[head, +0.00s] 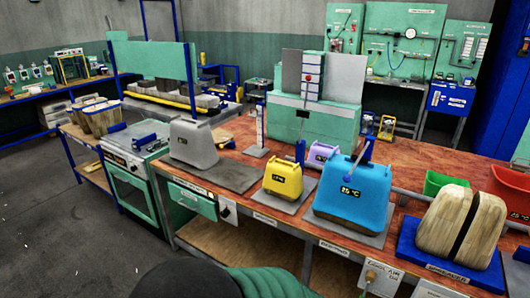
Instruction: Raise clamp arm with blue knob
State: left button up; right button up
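A light-blue press-like unit (352,198) with a small display stands on a grey plate on the bench. A darker blue upright handle (300,151) stands behind the yellow unit (284,179), to the left of the light-blue unit. I cannot tell for certain which of these is the clamp arm with the blue knob. Neither of my grippers is in view, and nothing is seen touching these parts.
The reddish bench (400,166) also holds a grey unit (193,144), a small purple unit (322,155) and a banded wooden block (461,226) on a blue base. Green and red bins (444,182) stand at the right. Grey floor is open at the lower left.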

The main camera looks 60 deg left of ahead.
aim_at(347, 178)
jog(key=u, duration=1.1)
